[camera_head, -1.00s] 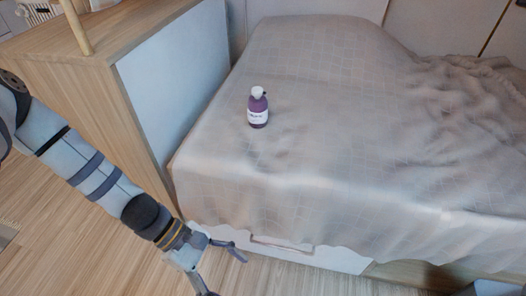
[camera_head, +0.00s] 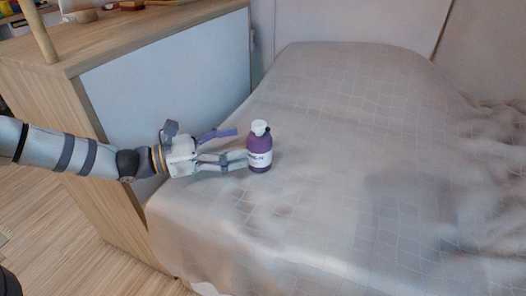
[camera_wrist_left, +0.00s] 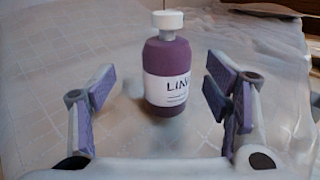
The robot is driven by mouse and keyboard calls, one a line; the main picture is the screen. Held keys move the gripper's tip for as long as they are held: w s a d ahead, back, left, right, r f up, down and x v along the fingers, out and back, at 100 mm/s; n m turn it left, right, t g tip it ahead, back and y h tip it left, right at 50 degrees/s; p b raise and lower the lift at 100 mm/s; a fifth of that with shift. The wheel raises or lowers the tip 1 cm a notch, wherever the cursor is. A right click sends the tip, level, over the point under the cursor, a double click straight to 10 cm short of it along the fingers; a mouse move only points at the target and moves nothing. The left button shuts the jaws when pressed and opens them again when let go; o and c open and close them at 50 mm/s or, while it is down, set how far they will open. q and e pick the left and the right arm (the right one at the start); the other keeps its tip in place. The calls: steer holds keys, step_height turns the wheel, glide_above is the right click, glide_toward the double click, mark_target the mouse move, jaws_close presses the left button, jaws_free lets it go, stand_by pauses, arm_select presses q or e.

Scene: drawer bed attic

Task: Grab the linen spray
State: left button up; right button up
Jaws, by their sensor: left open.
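The linen spray (camera_head: 259,148) is a purple bottle with a white cap and a white label. It stands upright on the bed, near the bed's left side. My left gripper (camera_head: 232,146) is over the bed, just left of the bottle, with its fingers pointing at it. In the left wrist view the bottle (camera_wrist_left: 170,70) stands ahead, between the two spread fingers of the left gripper (camera_wrist_left: 155,95), somewhat closer to the right finger. The fingers are open and do not visibly grip the bottle. My right gripper is not in view.
The bed (camera_head: 330,210) has a grey checked cover, rumpled on the right and clear around the bottle. A wooden cabinet (camera_head: 150,35) with a pale side panel stands at the left, close to my left arm. Wooden floor (camera_head: 60,235) shows at lower left.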

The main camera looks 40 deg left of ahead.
mark_target(259, 141)
arm_select(q)
steer(key=x, duration=0.3)
steer(key=b+x, duration=0.1)
steer(key=x, duration=0.2)
steer(key=shift+s+d, duration=0.25)
steer(key=shift+d, duration=0.1)
steer(key=c, duration=1.4)
steer(key=shift+o, duration=0.2)
